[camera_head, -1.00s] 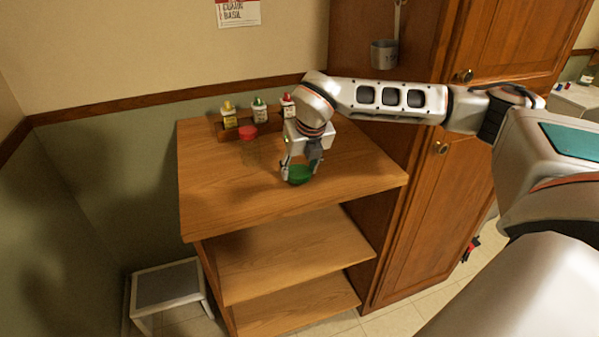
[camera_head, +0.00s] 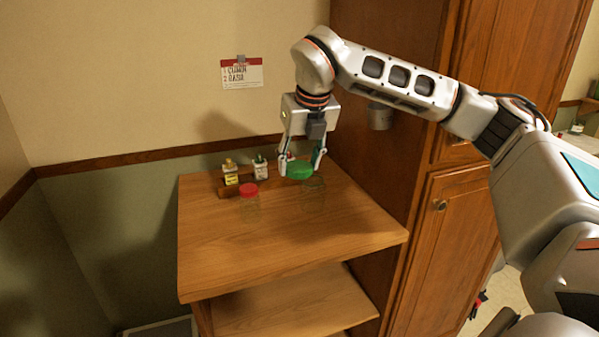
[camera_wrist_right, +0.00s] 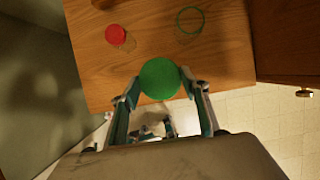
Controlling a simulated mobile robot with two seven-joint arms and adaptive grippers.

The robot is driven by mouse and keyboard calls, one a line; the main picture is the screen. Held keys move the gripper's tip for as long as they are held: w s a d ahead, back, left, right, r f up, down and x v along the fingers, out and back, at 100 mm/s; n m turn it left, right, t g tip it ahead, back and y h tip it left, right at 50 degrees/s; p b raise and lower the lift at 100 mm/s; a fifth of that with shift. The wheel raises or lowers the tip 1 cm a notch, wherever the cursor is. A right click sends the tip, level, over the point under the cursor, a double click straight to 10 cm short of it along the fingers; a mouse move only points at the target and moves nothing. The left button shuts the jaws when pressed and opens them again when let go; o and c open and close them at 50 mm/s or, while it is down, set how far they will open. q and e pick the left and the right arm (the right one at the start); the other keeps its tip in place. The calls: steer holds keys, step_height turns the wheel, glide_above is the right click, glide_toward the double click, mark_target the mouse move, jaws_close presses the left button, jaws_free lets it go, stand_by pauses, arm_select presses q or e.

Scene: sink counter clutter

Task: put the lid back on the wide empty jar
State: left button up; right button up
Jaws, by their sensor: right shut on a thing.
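My right gripper (camera_head: 302,168) is shut on a round green lid (camera_head: 299,170) and holds it flat above the wooden counter. The lid also shows between the fingertips in the right wrist view (camera_wrist_right: 160,79). A clear, open, empty-looking jar (camera_head: 313,193) stands on the counter, just right of and below the lid in the head view. Its round greenish rim (camera_wrist_right: 203,21) shows at the top of the right wrist view, apart from the lid. My left gripper is in neither view.
A clear jar with a red lid (camera_head: 249,188) stands left of the open jar. Small bottles (camera_head: 230,173) stand in a wooden rack at the back. A tall wooden cabinet (camera_head: 461,215) borders the counter's right side. The counter's front is bare.

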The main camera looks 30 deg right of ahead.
stand_by(0.4)
steer(key=s+a+f+m+g, duration=0.3)
steer(key=f+m, duration=0.3)
steer(key=m, duration=0.5)
steer(key=s+a+f+m+g, duration=0.2)
steer(key=s+a+f+m, duration=0.3)
steer(key=m, duration=0.6)
steer(key=s+a+f+m+g+y, duration=0.1)
steer(key=s+a+f+m+g, duration=0.2)
steer(key=f+m, duration=0.5)
steer(key=shift+s+a+f+m+g, duration=0.25)
steer(key=shift+s+a+m, duration=0.55)
steer(key=shift+m, duration=0.9)
steer(key=shift+r, duration=0.1)
